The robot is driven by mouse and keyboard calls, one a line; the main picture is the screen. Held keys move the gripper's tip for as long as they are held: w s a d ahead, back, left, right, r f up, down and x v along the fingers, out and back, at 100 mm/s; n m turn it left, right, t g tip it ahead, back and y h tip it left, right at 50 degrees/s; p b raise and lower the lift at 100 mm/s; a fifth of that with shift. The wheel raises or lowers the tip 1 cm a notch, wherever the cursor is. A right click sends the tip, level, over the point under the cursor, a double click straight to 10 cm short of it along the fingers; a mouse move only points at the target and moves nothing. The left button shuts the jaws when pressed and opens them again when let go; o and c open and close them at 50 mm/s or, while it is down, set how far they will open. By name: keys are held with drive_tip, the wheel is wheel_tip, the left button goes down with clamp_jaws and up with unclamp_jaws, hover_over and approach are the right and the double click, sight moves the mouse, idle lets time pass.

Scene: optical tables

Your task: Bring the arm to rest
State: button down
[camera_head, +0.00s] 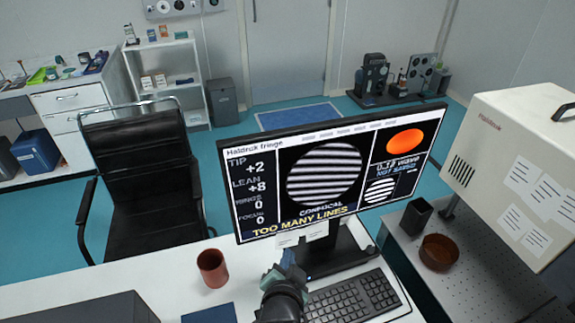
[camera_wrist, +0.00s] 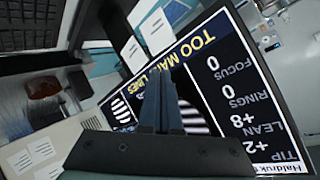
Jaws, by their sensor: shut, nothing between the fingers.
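My gripper (camera_head: 287,259) is in front of the monitor's stand, above the white desk (camera_head: 160,262), in the head view. In the wrist view my gripper (camera_wrist: 161,82) has its two fingers together with nothing between them. The fingers overlap part of the monitor screen (camera_wrist: 235,90) there; I cannot tell the gap between them. The monitor (camera_head: 330,175) reads "TOO MANY LINES", TIP +2, LEAN +8, with striped circles. My wrist hides a bit of the desk and the keyboard's left end.
A keyboard (camera_head: 352,299) lies right of my wrist. A reddish cup (camera_head: 212,268) and a dark blue flat item (camera_head: 209,313) are to the left. A beige box (camera_head: 515,160), dark container (camera_head: 416,216) and brown bowl (camera_head: 439,253) stand right. A black chair (camera_head: 145,190) stands beyond the desk.

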wheel_tip(320, 180, up, 38)
drive_tip(key=w+n+t, duration=0.1)
drive_tip(key=n+t, duration=0.4)
drive_tip(key=t, duration=0.4)
drive_tip(key=s+r+n+t, duration=0.1)
drive_tip(key=s+r+t, duration=0.2)
drive_tip(key=s+r, duration=0.4)
drive_tip(key=s+r+n+t+y, duration=0.1)
drive_tip(key=s+r+n+t, duration=0.1)
drive_tip(key=s+r, duration=0.6)
wheel_tip(320, 180, up, 7)
drive_tip(key=shift+f+n+t, duration=0.2)
drive_tip(key=shift+n+t, duration=0.1)
drive_tip(key=shift+t, duration=0.3)
drive_tip(key=shift+a+f, duration=0.1)
